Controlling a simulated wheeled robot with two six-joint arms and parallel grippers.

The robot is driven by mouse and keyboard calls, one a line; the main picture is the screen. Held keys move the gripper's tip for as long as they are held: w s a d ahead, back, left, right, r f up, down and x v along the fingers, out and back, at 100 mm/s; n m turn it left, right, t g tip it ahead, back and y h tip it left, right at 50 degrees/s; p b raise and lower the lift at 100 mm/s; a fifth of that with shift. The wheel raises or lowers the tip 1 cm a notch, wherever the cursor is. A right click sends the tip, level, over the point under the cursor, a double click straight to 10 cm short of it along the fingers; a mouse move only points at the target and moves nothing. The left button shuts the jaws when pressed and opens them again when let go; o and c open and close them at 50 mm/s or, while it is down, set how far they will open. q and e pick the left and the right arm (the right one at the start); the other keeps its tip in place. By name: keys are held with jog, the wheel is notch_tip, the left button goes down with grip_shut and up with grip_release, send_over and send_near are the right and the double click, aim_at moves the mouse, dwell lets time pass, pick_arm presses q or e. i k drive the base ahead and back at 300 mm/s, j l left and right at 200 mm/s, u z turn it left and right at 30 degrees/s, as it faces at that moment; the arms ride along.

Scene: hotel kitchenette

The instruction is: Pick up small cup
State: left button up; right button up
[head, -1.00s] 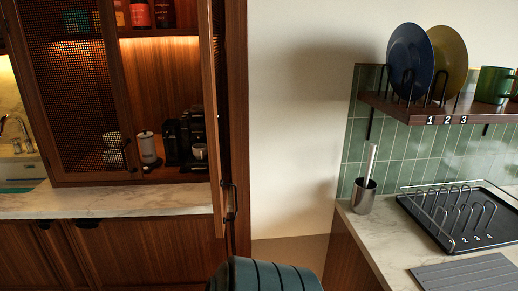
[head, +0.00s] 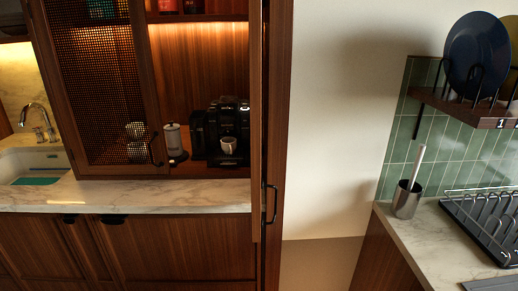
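A small white cup (head: 229,144) stands at the black coffee machine (head: 227,130) inside the open wooden cabinet. Stacked small cups (head: 136,142) show dimly behind the mesh door (head: 103,80) on the left. I cannot tell which of these the task means. Neither of my grippers is in the head view.
A white canister (head: 175,140) stands left of the machine. The right cabinet door (head: 257,120) stands open, edge-on. A marble counter (head: 130,196) runs below, with a sink (head: 35,163) at left. A metal holder (head: 406,199) and dish rack (head: 487,222) are at right.

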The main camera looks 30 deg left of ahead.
aim_at(229, 148)
jog(key=j+u, duration=0.15)
jog(key=u, duration=0.35)
jog(key=j+u, duration=0.1)
jog(key=u, duration=0.35)
jog(key=j+z, duration=0.3)
jog(key=i, duration=0.05)
